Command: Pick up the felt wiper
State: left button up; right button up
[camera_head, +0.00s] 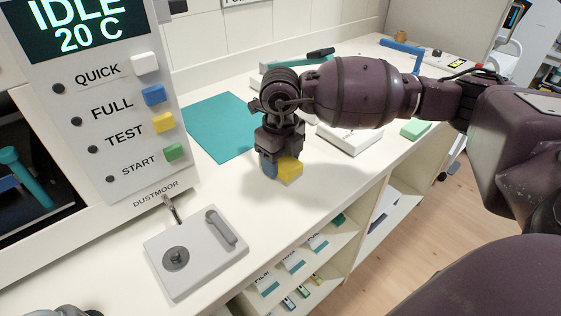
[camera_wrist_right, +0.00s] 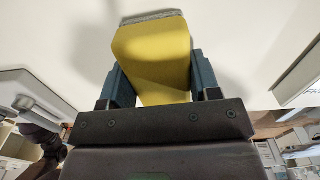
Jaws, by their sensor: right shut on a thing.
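The felt wiper is a yellow block (camera_head: 290,171) with a grey felt layer along its far end, which shows in the right wrist view (camera_wrist_right: 152,17). My right gripper (camera_head: 277,165) points down over the white counter. Its two blue fingers are shut on the sides of the yellow block, as the right wrist view (camera_wrist_right: 160,78) also shows. The wiper is at or just above the counter top; I cannot tell whether it touches. My left gripper's fingers do not show; only a small grey part appears at the bottom left edge of the head view.
A teal mat (camera_head: 222,128) lies behind the gripper. A grey box with a knob and lever (camera_head: 196,255) stands at the front left, below the control panel (camera_head: 110,120). A white box (camera_head: 350,138) and green block (camera_head: 415,129) lie to the right. Open shelves are below the counter.

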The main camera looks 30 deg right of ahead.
notch_tip(320, 180, up, 20)
jog(key=p, duration=0.2)
jog(key=shift+p, duration=0.4)
jog(key=o, duration=0.4)
jog(key=c, duration=0.3)
